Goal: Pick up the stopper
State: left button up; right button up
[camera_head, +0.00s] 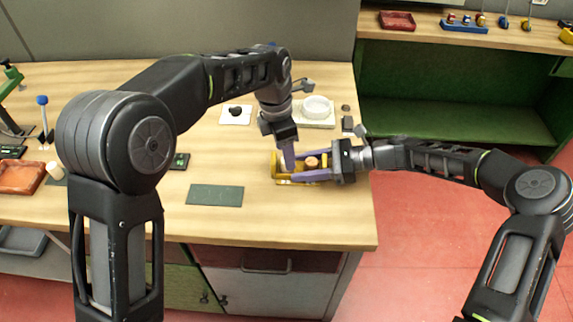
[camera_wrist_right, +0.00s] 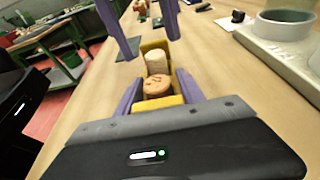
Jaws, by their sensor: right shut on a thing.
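A yellow tray (camera_head: 277,167) stands on the wooden table and also shows in the right wrist view (camera_wrist_right: 160,102). In it are a brown cork stopper (camera_wrist_right: 158,86) and a paler stopper (camera_wrist_right: 155,60) beyond it; one stopper top shows in the head view (camera_head: 312,162). My right gripper (camera_head: 303,165) comes from the right, shut with its purple fingers along both sides of the tray. My left gripper (camera_head: 288,160) points down at the tray's left end.
A white round dish (camera_head: 316,107) on a pale base stands behind the tray. A dark green mat (camera_head: 215,195) lies left of it. A reddish tray (camera_head: 22,177) is at the far left. A white card (camera_head: 236,115) with a dark object lies behind. Bare table lies in front of the tray.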

pick_arm(q)
notch_tip(320, 180, down, 2)
jog(key=shift+d+f, duration=0.1)
jog(key=shift+c, duration=0.4)
grip_shut()
dwell(0.6)
